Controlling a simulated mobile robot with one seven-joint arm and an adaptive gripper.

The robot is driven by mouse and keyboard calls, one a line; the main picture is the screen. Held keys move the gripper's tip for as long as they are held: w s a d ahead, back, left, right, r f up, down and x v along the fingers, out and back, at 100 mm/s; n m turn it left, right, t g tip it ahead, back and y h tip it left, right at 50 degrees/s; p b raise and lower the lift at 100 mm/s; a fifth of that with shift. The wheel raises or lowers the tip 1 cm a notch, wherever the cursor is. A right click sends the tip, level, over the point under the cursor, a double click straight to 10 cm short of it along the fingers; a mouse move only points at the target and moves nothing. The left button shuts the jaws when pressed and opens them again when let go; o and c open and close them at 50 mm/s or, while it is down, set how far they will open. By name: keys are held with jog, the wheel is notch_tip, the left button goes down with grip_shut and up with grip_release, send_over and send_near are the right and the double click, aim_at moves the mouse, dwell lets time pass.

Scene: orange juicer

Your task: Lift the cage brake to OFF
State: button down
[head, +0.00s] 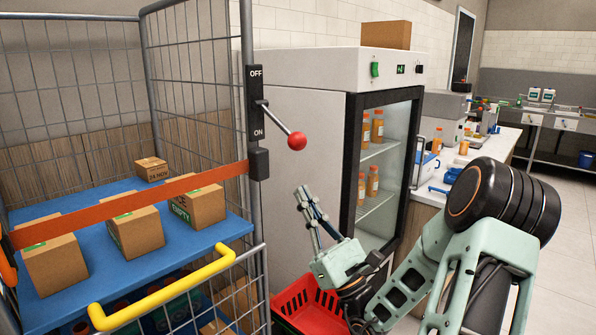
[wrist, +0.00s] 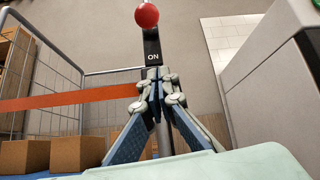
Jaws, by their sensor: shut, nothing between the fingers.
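The cage brake is a lever with a red ball knob (head: 297,141) on a black plate (head: 256,105) fixed to the cage's right front post. The plate reads OFF at the top and ON lower down. The lever slopes down and outward, with the knob near the height of the ON mark. My gripper (head: 303,190) is shut and empty, pointing up, below the knob and apart from it in the head view. In the wrist view my gripper (wrist: 154,72) has its fingertips together just under the ON label, and the red knob (wrist: 147,15) is above them.
The wire roll cage (head: 200,100) has a blue shelf (head: 100,270) with several cardboard boxes. An orange strap (head: 130,208) and a yellow handle (head: 165,293) cross its front. A red crate (head: 305,305) stands below my gripper. A glass-door fridge (head: 385,160) stands behind it.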

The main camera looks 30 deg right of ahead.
aim_at(280, 124)
notch_tip(280, 124, up, 9)
jog(key=w+a+p, duration=0.1)
jog(key=w+p, duration=0.1)
jog(key=shift+w+f+p, duration=0.15)
jog(key=shift+w+p, duration=0.2)
jog(key=shift+p, duration=0.05)
jog(key=shift+a, duration=0.1)
jog(key=shift+p, duration=0.35)
